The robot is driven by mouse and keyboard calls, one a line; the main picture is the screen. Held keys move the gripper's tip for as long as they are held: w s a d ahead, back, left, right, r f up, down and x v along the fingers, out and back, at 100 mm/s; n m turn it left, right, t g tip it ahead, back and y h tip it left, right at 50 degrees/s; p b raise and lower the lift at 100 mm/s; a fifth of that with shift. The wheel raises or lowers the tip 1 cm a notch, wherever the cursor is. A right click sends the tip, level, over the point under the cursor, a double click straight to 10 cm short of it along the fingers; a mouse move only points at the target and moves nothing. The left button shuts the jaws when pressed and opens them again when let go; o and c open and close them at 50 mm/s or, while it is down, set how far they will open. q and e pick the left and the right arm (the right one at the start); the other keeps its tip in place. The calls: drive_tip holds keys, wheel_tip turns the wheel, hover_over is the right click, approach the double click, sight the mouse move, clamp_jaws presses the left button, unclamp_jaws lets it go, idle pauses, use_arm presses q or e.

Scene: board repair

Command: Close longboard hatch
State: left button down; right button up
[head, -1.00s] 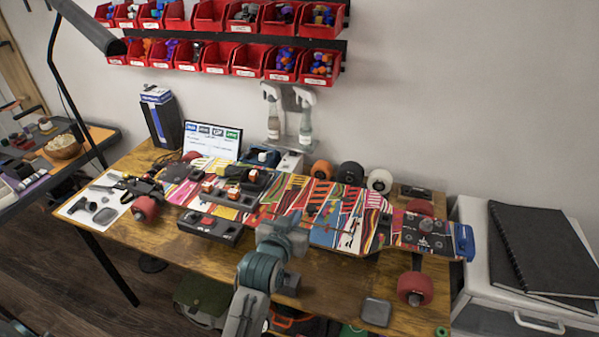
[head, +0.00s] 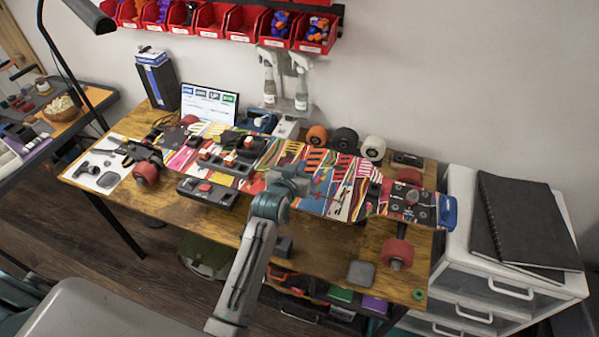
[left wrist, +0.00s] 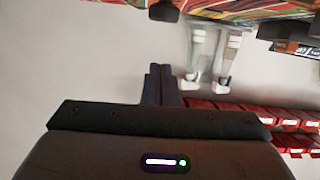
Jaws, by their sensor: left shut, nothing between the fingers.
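The longboard (head: 345,186) lies across the workbench, with a multicoloured printed deck and red wheels. Dark box-like parts (head: 228,163) sit on its left half. I cannot clearly single out the hatch or tell how far it stands open. My left gripper (head: 288,178) appears in front of the middle of the deck in the head view, hiding some of it; contact is unclear. In the left wrist view its fingers (left wrist: 160,84) are together and empty, with the board's patterned edge (left wrist: 240,10) at the top. My right gripper is not in view.
A black box (head: 207,192) lies in front of the board. Spare wheels (head: 345,140), a small screen (head: 209,102) and spray bottles (head: 269,85) stand behind it. A dark square item (head: 361,273) lies at the bench's front right. A white drawer unit (head: 500,270) stands to the right.

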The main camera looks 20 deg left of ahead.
use_arm(q)
drive_tip(key=f, duration=0.3)
drive_tip(key=shift+s+f+p, duration=0.2)
drive_tip(key=shift+s+p, duration=0.05)
drive_tip(key=shift+p, duration=0.1)
